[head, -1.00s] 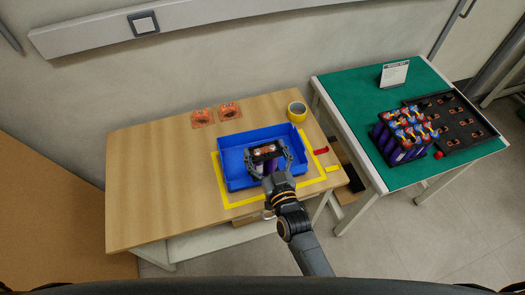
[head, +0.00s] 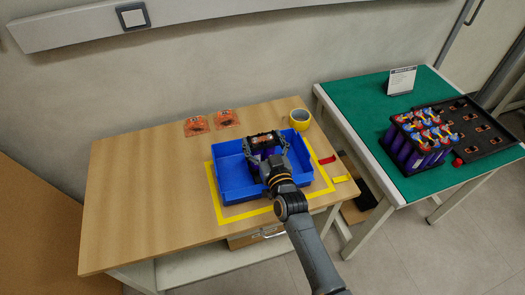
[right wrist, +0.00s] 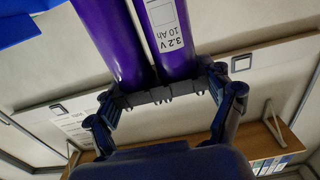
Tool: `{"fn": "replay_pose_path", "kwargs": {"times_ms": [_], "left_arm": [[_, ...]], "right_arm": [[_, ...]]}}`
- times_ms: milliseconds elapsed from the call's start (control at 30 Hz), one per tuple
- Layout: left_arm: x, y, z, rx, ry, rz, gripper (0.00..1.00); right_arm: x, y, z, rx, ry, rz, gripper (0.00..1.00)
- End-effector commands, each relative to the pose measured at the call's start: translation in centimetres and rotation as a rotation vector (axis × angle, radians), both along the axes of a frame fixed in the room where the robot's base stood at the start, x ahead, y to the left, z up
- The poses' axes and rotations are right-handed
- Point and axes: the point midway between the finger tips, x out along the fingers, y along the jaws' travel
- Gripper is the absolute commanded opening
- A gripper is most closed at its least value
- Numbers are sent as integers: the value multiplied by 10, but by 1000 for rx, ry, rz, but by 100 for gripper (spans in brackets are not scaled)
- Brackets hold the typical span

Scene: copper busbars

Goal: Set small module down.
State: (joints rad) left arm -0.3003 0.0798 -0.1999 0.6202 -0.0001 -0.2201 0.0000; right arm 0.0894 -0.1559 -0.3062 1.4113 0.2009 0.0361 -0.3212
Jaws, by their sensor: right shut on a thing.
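The small module (head: 264,140) has a dark top frame and purple cells. My right gripper (head: 268,160) is shut on it, at or above the back part of the blue bin (head: 232,187). In the right wrist view, two purple cells of the module (right wrist: 165,45) show, one with a "3.2 V 10 Ah" label. They stand between the fingers of the right gripper (right wrist: 168,100). Whether the module touches the bin floor is hidden by the gripper and arm. My left gripper is not in view.
The bin stands inside a yellow tape outline (head: 240,216) on the wooden table (head: 140,190). Orange cards (head: 196,126) and a yellow tape roll (head: 299,119) lie behind. A larger module (head: 418,145), a black tray (head: 485,135) and a sign (head: 402,80) occupy the green table (head: 365,100).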

Motion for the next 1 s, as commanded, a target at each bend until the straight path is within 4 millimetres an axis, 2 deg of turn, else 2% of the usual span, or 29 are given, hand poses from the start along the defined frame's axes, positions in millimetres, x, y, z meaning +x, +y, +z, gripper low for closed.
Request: {"fn": "replay_pose_path", "kwargs": {"times_ms": [33, 100, 233, 667, 700, 767, 1000], "left_arm": [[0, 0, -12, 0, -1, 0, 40], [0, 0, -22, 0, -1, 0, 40], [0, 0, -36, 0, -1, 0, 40], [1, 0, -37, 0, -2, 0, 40], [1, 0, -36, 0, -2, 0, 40], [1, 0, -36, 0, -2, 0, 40], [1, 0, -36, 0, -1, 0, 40]], "right_arm": [[5, 0, -6, 3, -9, -1, 18], [4, 0, -18, 2, -7, -1, 18], [4, 0, -32, 2, -8, -1, 18], [4, 0, -34, 2, -8, -1, 18], [3, 0, -37, 0, 0, 0, 88], [3, 0, -37, 0, 0, 0, 100], [3, 0, -37, 0, 0, 0, 100]]}}
